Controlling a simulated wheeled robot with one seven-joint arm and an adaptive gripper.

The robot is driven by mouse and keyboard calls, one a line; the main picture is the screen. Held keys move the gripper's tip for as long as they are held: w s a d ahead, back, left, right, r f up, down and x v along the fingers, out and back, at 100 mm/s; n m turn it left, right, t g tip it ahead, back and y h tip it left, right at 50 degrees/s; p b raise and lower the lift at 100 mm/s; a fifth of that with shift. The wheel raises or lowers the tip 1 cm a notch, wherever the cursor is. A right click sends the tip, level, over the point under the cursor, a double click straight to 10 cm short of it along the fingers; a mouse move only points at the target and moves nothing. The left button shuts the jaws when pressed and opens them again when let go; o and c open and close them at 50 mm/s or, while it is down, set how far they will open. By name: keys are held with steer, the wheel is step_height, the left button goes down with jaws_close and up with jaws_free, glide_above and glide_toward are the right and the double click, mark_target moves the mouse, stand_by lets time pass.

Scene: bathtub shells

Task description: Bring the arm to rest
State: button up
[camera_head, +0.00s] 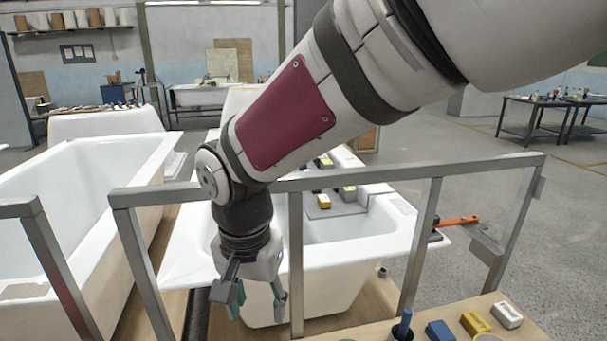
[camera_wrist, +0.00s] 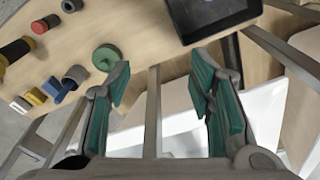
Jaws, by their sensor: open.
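My arm reaches down from the upper right in the head view and bends at a joint near the metal rail. A metal bar crosses the view between and beyond the fingers. Whether the fingers touch the rail cannot be told.
The grey metal rail (camera_head: 400,172) runs across the front. A wooden table (camera_wrist: 135,30) bears a dark tablet (camera_wrist: 212,15), a green ring (camera_wrist: 106,57) and several small blocks. Another bathtub shell (camera_head: 90,165) stands at left. Open floor lies at right.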

steer(key=s+d+r+t+p, duration=0.1)
steer(key=s+d+r+p, duration=0.2)
steer(key=d, duration=0.4)
steer(key=s+d+r+n, duration=0.1)
steer(key=s+d+r, duration=0.2)
steer(key=d+r, duration=0.35)
steer(key=s+d+r+t+p, duration=0.1)
steer(key=s+d+r+p, duration=0.2)
steer(key=d, duration=0.5)
steer(key=s+d+r+n+t, duration=0.1)
steer(key=s+d+r, duration=0.1)
steer(key=s+d, duration=0.3)
steer(key=s, duration=0.3)
steer(key=shift+d+p, duration=0.3)
steer(key=shift+p, duration=0.05)
steer(key=shift+r, duration=0.1)
steer(key=shift+c, duration=0.3)
